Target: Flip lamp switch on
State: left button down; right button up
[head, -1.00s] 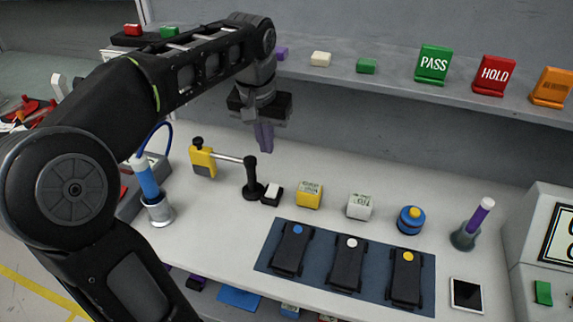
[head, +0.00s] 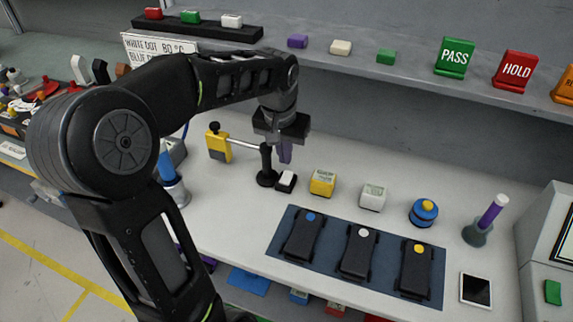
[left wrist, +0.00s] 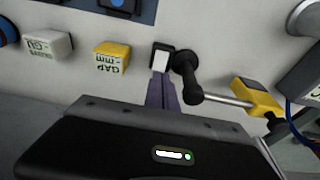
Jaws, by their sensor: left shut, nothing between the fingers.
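The likely lamp switch (head: 286,181) is a small black base with a white rocker on the bench, right beside the foot of a black post (head: 266,166). It also shows in the left wrist view (left wrist: 160,58). My left gripper (head: 285,158) points down with its fingers shut and empty, just above and behind the switch in the head view. In the left wrist view its purple-grey fingertips (left wrist: 161,84) overlap the near edge of the white rocker; I cannot tell whether they touch it. Whether the rocker is on or off is unclear. My right gripper is not in view.
A yellow block (head: 322,183) and a white block (head: 372,197) stand right of the switch. A yellow clamp (head: 219,146) joins the post by a silver rod. A blue mat (head: 330,260) with several black devices lies in front. A shelf (head: 370,66) runs behind.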

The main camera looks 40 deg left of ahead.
aim_at(286, 175)
pick_arm(q)
jog(key=shift+w+a+f+p, duration=0.1)
jog(key=shift+w+f+p, duration=0.15)
jog(key=shift+f, duration=1.1)
jog(key=shift+w+a+f+p, duration=0.1)
jog(key=shift+w+f, duration=0.15)
jog(key=shift+f, duration=1.05)
jog(key=g+p, duration=0.1)
jog(key=p, duration=0.2)
jog(key=shift+w+g, duration=0.1)
jog(key=shift+g, duration=0.2)
jog(key=shift+f+g+h+p, duration=0.15)
jog(key=shift+g+h+p, duration=0.15)
jog(key=shift+p, duration=0.1)
jog(key=shift+s+d+f+b, duration=0.1)
jog(key=shift+s+b, duration=0.2)
jog(key=shift+b, duration=0.15)
jog(key=shift+w, duration=0.25)
